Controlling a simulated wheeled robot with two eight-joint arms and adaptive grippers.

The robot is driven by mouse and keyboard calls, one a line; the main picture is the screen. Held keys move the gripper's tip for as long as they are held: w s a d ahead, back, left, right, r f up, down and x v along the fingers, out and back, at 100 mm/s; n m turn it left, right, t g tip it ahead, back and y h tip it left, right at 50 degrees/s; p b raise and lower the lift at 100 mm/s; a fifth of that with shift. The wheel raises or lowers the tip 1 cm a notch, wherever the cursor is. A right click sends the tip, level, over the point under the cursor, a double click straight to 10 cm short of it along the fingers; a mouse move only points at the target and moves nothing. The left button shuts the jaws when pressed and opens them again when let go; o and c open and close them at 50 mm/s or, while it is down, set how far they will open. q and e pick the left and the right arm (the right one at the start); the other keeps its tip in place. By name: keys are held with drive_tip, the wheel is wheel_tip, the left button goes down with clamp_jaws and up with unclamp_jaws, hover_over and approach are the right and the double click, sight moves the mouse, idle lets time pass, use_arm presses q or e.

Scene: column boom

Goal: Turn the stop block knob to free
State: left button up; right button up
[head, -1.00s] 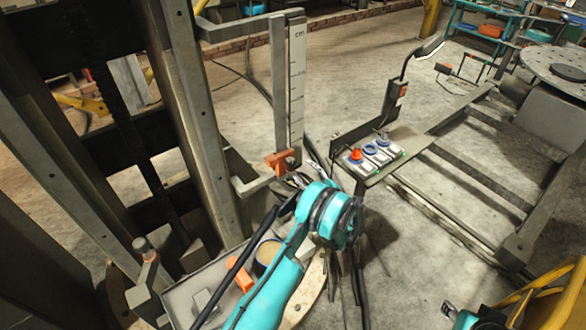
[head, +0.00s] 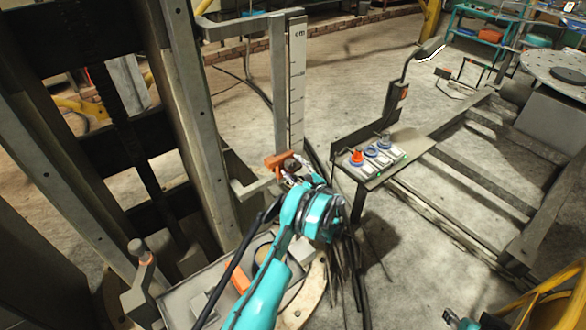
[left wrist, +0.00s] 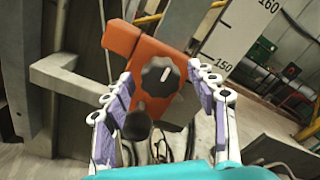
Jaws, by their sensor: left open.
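The orange stop block (head: 275,159) sits by the lower end of the white cm scale. In the left wrist view, the orange stop block (left wrist: 120,38) carries a black round knob (left wrist: 160,76) with a white pointer line slanting up and to the right. My left gripper (head: 292,170) is close to the block, and its hand hides part of it. In the wrist view my left gripper (left wrist: 161,98) is open, its purple-padded fingers either side of the knob and apart from it. No marks around the knob can be read.
A dark rounded cylinder (left wrist: 137,126) sticks out below the knob between the fingers. A grey bracket (left wrist: 70,82) is at left. The scale (head: 297,85) rises behind the block. A control panel (head: 372,160) with red and blue buttons stands to the right.

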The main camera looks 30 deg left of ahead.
use_arm(q)
drive_tip(key=c, duration=1.2)
drive_tip(key=shift+o, duration=0.2)
drive_tip(key=shift+n, duration=0.4)
drive_tip(key=n, duration=0.7)
drive_tip(key=shift+n, duration=0.3)
drive_tip(key=n, duration=0.4)
drive_tip(key=shift+f, duration=0.1)
drive_tip(key=shift+n, duration=2)
